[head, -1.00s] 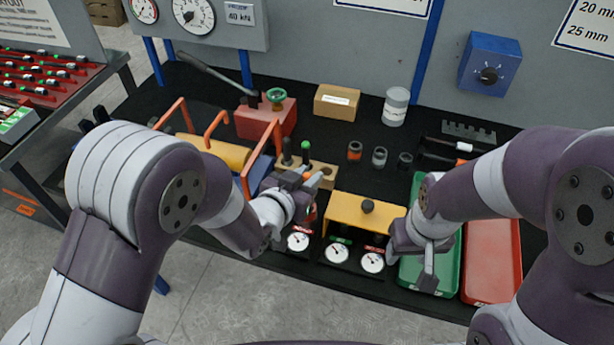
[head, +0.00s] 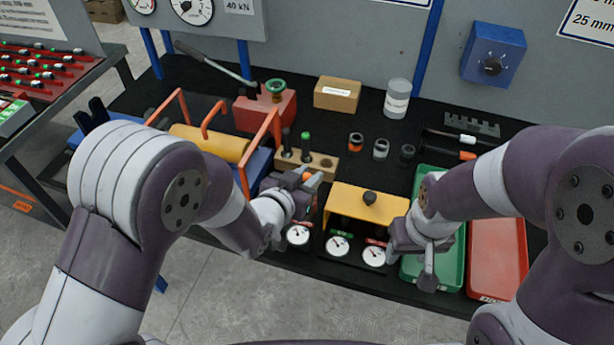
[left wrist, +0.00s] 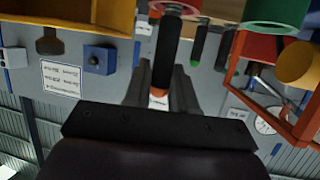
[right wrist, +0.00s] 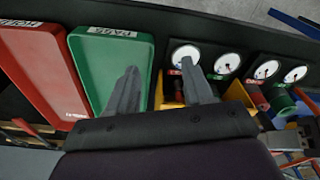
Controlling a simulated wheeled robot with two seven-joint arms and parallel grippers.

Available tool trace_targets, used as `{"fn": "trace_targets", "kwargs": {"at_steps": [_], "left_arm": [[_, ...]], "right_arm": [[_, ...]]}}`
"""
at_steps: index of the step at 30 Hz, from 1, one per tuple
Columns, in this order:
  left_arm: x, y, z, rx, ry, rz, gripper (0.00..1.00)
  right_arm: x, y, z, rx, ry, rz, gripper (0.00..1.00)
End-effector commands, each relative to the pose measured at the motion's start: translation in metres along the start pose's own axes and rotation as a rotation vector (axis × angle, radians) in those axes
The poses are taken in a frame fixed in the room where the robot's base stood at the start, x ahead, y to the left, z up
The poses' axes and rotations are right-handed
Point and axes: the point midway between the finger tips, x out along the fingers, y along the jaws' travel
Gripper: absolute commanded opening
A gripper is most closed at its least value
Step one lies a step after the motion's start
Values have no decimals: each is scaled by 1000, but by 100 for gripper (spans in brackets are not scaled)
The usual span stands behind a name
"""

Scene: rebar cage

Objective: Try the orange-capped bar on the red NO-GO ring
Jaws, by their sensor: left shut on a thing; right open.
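My left gripper (head: 308,184) is shut on the dark orange-capped bar (left wrist: 167,62), close to its orange cap (left wrist: 159,92). The cap also shows in the head view (head: 306,176). In the left wrist view the bar's far end overlaps the red NO-GO ring (left wrist: 188,9); I cannot tell if it is inside or just before it. A green ring (left wrist: 271,28) is beside it. The right wrist view shows the red ring and the green ring (right wrist: 283,104) near the dials. My right gripper (right wrist: 160,72) is open and empty by the green tray (right wrist: 88,72).
A red tray (head: 497,250) lies right of the green one. A yellow gauge bridge (head: 340,204) with dials stands between my grippers. A wooden rack (head: 325,164) holding bars stands behind my left gripper.

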Motion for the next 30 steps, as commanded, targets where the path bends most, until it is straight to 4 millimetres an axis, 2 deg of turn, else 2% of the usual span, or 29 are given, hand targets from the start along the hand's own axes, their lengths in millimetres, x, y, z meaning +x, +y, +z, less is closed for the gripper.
{"fn": "trace_targets", "kwargs": {"at_steps": [16,17,18,19,27,30], "left_arm": [[6,0,16,0,2,0,0],[6,0,14,0,2,0,35],[6,0,14,0,2,0,48],[6,0,14,0,2,0,55],[5,0,15,0,-1,0,55],[-1,0,15,0,0,0,55]], "right_arm": [[16,0,2,0,0,0,51],[15,0,2,0,0,0,51],[14,0,2,0,0,0,51],[14,0,2,0,0,0,51],[15,0,2,0,0,0,51],[15,0,2,0,0,0,51]]}}
